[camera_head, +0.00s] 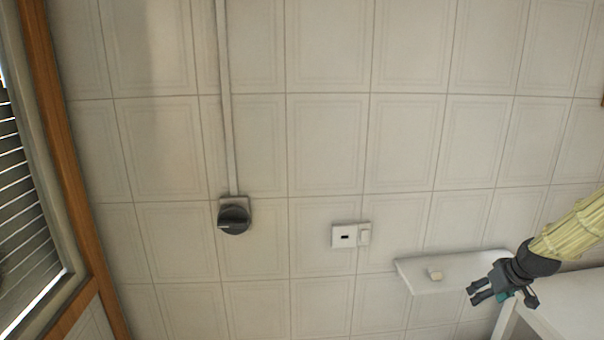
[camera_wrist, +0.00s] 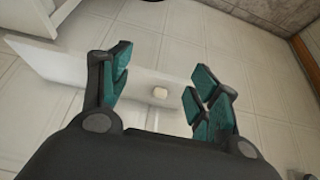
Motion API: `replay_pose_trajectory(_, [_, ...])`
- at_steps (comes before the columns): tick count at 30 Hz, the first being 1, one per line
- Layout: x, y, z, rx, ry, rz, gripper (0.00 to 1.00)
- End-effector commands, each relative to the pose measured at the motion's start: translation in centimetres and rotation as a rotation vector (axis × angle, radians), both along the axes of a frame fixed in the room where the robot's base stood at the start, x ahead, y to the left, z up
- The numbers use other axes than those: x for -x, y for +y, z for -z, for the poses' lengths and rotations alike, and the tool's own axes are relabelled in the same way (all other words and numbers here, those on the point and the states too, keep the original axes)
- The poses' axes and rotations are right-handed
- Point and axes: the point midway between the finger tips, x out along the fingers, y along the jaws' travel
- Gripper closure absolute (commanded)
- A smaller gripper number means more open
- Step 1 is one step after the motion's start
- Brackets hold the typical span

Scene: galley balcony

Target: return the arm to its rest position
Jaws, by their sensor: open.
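My gripper (camera_head: 475,296) is at the lower right of the head view, at the end of my arm, beside a white panel. In the wrist view my gripper (camera_wrist: 160,90) shows two dark fingers with teal pads spread wide apart. Nothing is between the fingers in their grip.
A tiled wall (camera_head: 330,140) fills most of the head view. It carries a black round knob (camera_head: 234,219) under a conduit and a white switch plate (camera_head: 351,235). A wood-framed louvred window (camera_head: 25,200) is at the left. A white cabinet (camera_head: 565,300) is at the lower right, near my arm.

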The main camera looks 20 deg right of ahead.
Motion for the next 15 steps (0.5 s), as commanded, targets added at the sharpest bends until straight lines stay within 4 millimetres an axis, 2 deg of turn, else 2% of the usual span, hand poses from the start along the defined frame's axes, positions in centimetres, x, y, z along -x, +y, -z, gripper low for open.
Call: replay_pose_trajectory(15, [-2.1,4.3,1.7,0.022,0.027,-0.022,0.38])
